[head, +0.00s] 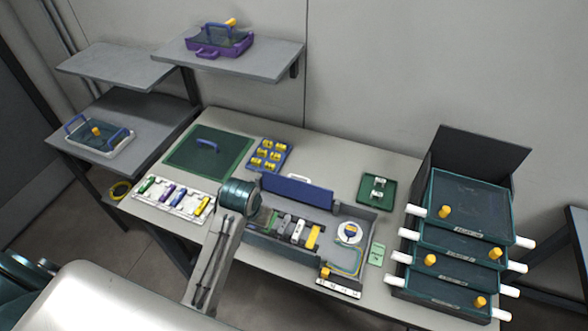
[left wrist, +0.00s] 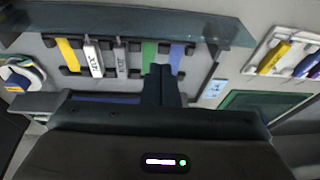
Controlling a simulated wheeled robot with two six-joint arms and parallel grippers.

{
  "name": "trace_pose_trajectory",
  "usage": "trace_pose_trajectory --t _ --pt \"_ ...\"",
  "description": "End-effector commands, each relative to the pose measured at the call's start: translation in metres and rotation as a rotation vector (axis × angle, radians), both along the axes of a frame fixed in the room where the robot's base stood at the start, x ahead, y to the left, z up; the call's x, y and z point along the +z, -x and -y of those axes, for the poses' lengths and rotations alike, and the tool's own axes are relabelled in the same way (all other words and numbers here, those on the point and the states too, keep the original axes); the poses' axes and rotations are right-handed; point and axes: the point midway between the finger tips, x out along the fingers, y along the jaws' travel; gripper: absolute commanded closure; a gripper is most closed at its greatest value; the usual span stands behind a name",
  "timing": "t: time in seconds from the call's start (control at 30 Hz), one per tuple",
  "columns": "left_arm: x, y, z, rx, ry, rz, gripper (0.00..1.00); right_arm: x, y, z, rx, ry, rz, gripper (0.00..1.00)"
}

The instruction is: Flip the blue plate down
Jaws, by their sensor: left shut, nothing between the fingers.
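The blue plate (head: 297,193) stands raised along the back edge of the grey tray (head: 277,249), in the middle of the table. A narrow blue strip, seemingly the same plate, shows beside my fingers in the left wrist view (left wrist: 120,98). My left gripper (left wrist: 161,82) is shut and empty, near the plate and over the tray's edge. Whether it touches the plate cannot be told. In the head view my left arm mostly hides this gripper. In the tray lie yellow, white, grey, green and blue pieces. My right gripper is not in view.
A green mat (head: 185,150) and a white rack (head: 150,198) of coloured pieces lie left of the tray. A blue tray of yellow parts (head: 268,155) is behind. Stacked teal drawers (head: 465,210) stand right. A small green tray (head: 377,192) sits between.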

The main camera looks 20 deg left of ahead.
Motion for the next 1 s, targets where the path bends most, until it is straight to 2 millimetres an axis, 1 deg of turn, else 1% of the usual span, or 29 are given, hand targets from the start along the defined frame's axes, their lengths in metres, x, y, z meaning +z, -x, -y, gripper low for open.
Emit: trace_pose_trajectory --t 0.03,0.17,0.3,0.4,0.5,0.6,0.7,0.83,1.0 --pt "0.006 -0.019 0.003 0.001 0.007 0.003 1.0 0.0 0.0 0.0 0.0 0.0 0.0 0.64" --pt "0.022 -0.063 0.012 0.001 0.021 -0.004 1.0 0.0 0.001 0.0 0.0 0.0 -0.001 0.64" --pt "0.044 -0.109 0.023 -0.004 0.036 -0.012 1.0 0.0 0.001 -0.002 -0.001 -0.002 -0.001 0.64" --pt "0.063 -0.139 0.031 -0.01 0.045 -0.019 1.0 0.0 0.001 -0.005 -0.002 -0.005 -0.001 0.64" --pt "0.082 -0.163 0.038 -0.018 0.051 -0.023 1.0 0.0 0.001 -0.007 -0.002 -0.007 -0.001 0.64" --pt "0.097 -0.18 0.044 -0.023 0.054 -0.029 1.0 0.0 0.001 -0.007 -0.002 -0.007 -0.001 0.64" --pt "0.107 -0.191 0.048 -0.028 0.057 -0.032 1.0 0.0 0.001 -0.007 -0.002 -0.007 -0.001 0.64" --pt "0.113 -0.196 0.05 -0.031 0.058 -0.035 1.0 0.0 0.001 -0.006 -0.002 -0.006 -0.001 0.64" --pt "0.114 -0.197 0.05 -0.032 0.059 -0.035 1.0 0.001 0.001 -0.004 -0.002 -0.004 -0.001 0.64"
